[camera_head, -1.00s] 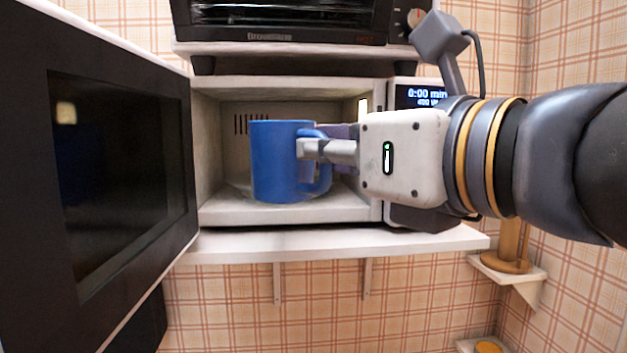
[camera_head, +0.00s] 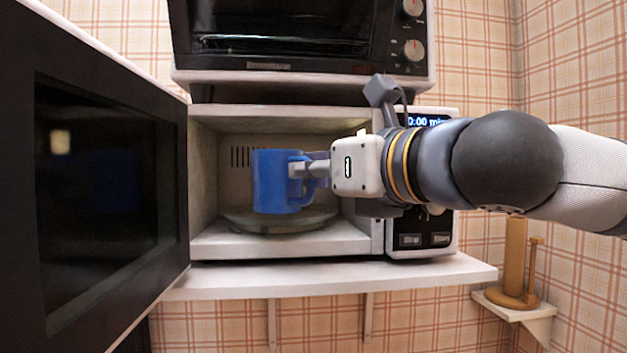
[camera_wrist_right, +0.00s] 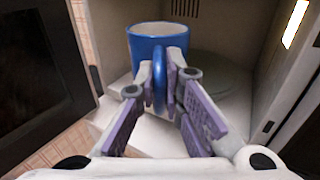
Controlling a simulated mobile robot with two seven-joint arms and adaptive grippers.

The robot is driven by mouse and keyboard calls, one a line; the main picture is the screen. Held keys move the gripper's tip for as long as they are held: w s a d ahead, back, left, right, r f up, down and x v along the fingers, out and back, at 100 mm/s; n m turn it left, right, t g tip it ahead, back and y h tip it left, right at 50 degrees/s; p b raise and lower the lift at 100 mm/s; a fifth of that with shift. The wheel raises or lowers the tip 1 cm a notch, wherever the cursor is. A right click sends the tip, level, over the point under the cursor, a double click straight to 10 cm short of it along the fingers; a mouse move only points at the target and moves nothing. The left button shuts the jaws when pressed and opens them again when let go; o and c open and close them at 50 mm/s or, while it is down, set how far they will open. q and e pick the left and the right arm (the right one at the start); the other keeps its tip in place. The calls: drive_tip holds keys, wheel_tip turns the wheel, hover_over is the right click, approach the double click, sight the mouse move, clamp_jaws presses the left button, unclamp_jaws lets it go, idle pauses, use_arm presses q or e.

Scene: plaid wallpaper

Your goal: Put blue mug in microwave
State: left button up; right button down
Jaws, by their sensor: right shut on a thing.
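The blue mug (camera_head: 272,182) is upright in the opening of the microwave (camera_head: 300,246), in front of or above the turntable plate (camera_head: 262,222). My right gripper (camera_head: 297,168) comes in from the right and is shut on the mug's handle. In the right wrist view the mug (camera_wrist_right: 146,49) stands ahead of my right gripper (camera_wrist_right: 164,75), whose fingers pinch the handle from both sides. I cannot tell whether the mug's base touches anything. My left gripper is not in view.
The open microwave door (camera_head: 110,190) fills the left side. A black toaster oven (camera_head: 300,45) sits on top of the microwave. The microwave stands on a white shelf (camera_head: 330,277). A wooden holder (camera_head: 515,265) is on a small corner shelf at the right.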

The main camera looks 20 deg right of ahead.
drive_tip(key=w+d, duration=0.1)
drive_tip(key=w, duration=0.3)
drive_tip(key=w+d, duration=0.1)
drive_tip(key=w, duration=0.3)
drive_tip(key=w+d, duration=0.1)
drive_tip(key=w, duration=0.3)
drive_tip(key=shift+w+d, duration=0.25)
drive_tip(key=shift+d, duration=0.05)
drive_tip(key=shift+w+d+f, duration=0.1)
drive_tip(key=shift+w+d, duration=0.05)
drive_tip(key=shift+w, duration=0.5)
drive_tip(key=shift+f+b, duration=0.5)
drive_tip(key=shift+f, duration=0.2)
drive_tip(key=shift+f+b, duration=0.3)
drive_tip(key=shift+f, duration=0.1)
drive_tip(key=c, duration=1.6)
unclamp_jaws()
drive_tip(key=shift+s, duration=0.1)
drive_tip(key=shift+c, duration=0.2)
drive_tip(key=shift+f, duration=0.1)
